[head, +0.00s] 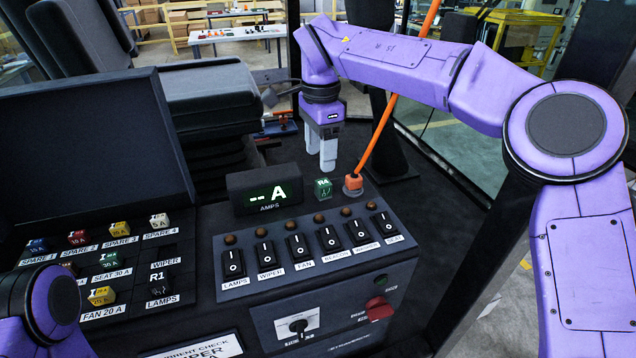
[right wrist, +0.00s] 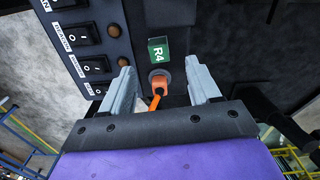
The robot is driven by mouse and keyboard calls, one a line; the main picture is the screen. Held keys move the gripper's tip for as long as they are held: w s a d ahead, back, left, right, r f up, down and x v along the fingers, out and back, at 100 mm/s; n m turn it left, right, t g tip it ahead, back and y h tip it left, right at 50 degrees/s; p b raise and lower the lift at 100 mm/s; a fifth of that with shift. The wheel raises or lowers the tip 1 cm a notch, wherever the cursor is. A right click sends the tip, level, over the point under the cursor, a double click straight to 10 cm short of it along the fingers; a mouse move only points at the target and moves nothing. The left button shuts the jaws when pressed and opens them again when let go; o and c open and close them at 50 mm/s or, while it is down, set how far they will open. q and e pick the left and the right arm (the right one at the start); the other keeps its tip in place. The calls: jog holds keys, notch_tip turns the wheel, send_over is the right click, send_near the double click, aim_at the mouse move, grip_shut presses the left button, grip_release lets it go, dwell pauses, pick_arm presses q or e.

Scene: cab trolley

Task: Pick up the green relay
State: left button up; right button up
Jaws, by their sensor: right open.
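The green relay (head: 323,188), marked R4, sits on the console top, just right of the ammeter display. It also shows in the right wrist view (right wrist: 158,49), beyond the fingertips and near the middle. My right gripper (head: 328,160) hangs above the relay in the head view, fingers pointing down. In the right wrist view its two fingers (right wrist: 158,82) are apart with nothing held between them. The orange plug (right wrist: 158,84) shows between the fingers in that view. Part of my left arm shows at the lower left, but its gripper is out of view.
The orange plug (head: 353,183) with its orange pole or cable stands right beside the relay. The ammeter (head: 265,190) is to its left. A row of switches (head: 298,245) lies in front. A fuse panel (head: 85,265) with several coloured fuses is at left.

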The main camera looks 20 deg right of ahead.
aim_at(323, 182)
jog(key=shift+s+d+f, duration=0.15)
jog(key=shift+s+f, duration=0.45)
jog(key=shift+f, duration=0.25)
jog(key=f, duration=0.2)
jog(key=w+f+p, duration=0.1)
jog(key=f, duration=0.2)
jog(key=shift+w+d+f+p, duration=0.2)
jog(key=shift+d+f+p, duration=0.05)
jog(key=shift+f+p, duration=0.05)
jog(key=shift+s, duration=0.25)
jog(key=shift+s+r, duration=0.1)
jog(key=shift+c, duration=1.2)
pick_arm(q)
jog(key=shift+s+r, duration=0.2)
jog(key=shift+r, duration=0.65)
pick_arm(e)
jog(key=shift+a, duration=0.1)
jog(key=c, duration=0.9)
